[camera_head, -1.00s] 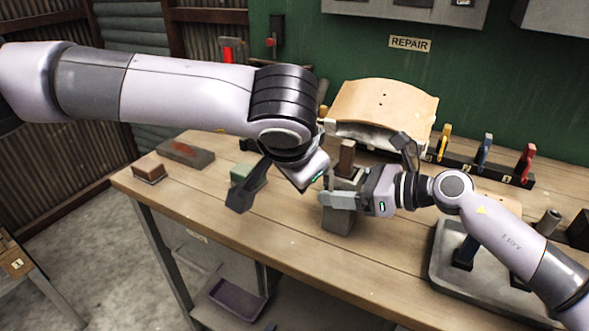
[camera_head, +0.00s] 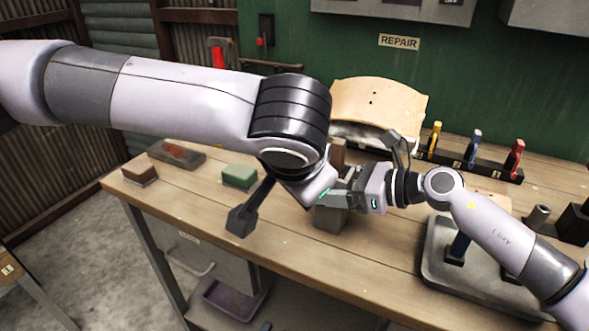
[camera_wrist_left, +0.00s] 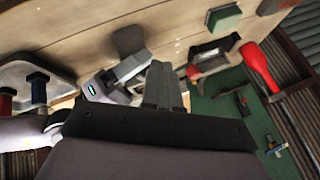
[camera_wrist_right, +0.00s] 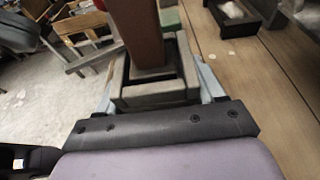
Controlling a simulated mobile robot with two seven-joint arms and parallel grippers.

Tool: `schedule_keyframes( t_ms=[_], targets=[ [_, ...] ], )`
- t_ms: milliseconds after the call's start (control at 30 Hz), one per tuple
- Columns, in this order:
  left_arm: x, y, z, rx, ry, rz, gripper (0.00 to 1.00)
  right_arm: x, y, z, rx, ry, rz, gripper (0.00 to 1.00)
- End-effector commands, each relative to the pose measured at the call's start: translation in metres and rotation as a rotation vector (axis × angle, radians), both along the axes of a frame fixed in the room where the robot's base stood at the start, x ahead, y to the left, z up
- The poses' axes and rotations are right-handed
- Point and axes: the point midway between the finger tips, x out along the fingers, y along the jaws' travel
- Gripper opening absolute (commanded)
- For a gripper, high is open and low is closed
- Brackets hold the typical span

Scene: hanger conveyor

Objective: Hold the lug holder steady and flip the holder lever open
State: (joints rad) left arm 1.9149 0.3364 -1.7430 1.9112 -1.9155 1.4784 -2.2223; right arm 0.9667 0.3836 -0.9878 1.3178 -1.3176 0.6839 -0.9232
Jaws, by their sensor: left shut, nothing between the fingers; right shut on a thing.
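The lug holder (camera_head: 330,219), a grey block, stands on the bench. In the right wrist view it is a square grey frame (camera_wrist_right: 155,94) with a brown bar (camera_wrist_right: 152,35) rising from it. I cannot tell whether this bar is the lever. My right gripper (camera_head: 345,200) is shut on the holder from the right, a finger on each side. My left gripper (camera_wrist_left: 166,84) is shut and empty, close to the holder and the right gripper. In the head view its wrist hides part of the holder and bar, and its fingertips are hard to make out.
A green block (camera_head: 239,177) and a brown block (camera_head: 139,174) lie to the left. A curved wooden panel (camera_head: 378,108) stands behind the holder. A grey tray (camera_head: 436,262) and a rack of coloured clamps (camera_head: 478,160) are at the right. Bare bench lies in front.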

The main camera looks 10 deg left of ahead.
Motion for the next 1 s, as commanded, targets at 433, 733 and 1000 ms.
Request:
schedule_keyframes(
  t_ms=[433, 733, 1000],
  targets=[
    [-0.050, 0.023, 0.071, -0.001, -0.002, 0.002, 0.00, 0.000, 0.000, 0.000, 0.001, -0.001, -0.001, 0.24],
    [-0.057, 0.027, 0.081, 0.001, 0.000, 0.001, 0.00, 0.000, 0.000, 0.000, 0.001, 0.000, 0.000, 0.24],
    [-0.057, 0.027, 0.081, -0.001, 0.000, 0.001, 0.00, 0.000, 0.000, 0.000, 0.001, -0.001, 0.000, 0.24]
  ],
)
